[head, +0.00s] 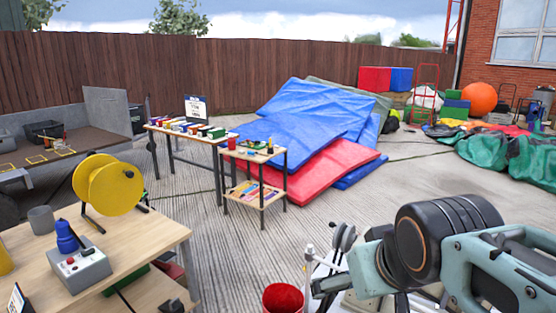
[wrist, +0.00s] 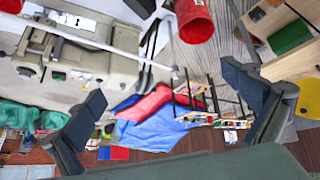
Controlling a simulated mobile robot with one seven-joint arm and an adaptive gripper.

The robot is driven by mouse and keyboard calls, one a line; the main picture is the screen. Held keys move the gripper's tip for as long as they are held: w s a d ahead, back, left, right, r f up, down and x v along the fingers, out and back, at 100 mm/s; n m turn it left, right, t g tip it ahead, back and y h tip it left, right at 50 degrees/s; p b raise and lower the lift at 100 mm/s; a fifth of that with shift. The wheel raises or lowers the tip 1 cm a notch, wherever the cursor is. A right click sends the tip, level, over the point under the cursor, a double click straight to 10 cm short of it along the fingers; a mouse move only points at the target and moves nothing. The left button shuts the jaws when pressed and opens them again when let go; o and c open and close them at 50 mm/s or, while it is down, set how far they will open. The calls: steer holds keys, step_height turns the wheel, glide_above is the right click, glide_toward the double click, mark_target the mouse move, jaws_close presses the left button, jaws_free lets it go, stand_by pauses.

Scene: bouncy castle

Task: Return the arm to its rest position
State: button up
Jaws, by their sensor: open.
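My arm reaches in from the right edge of the head view, with a thick dark joint and pale teal links. My gripper (wrist: 168,103) shows in the wrist view with its two dark finger pads wide apart. Nothing is between the pads; only distant ground and mats show there. The wrist view is upside down, with the fence low in the picture. In the head view the arm hangs over the lower right, close to a red bucket (head: 283,298); the bucket also shows in the wrist view (wrist: 195,22).
A wooden table (head: 150,245) with a yellow reel (head: 108,185) and a grey joystick box (head: 78,264) stands at the left. A small shelf stand (head: 254,183) and blue mats (head: 310,115) lie beyond. Concrete between them and my arm is partly clear.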

steer(key=s+f+m+g, duration=0.1)
steer(key=s+f+m, duration=0.1)
steer(key=s, duration=0.4)
steer(key=shift+s+a+f+g, duration=0.25)
steer(key=shift+a+f+g, duration=0.15)
steer(key=shift+f, duration=0.3)
step_height(320, 180, up, 32)
steer(key=p, duration=3.2)
steer(key=shift+s+a+r, duration=0.1)
steer(key=shift+s+a, duration=0.05)
steer(key=shift+c, duration=0.4)
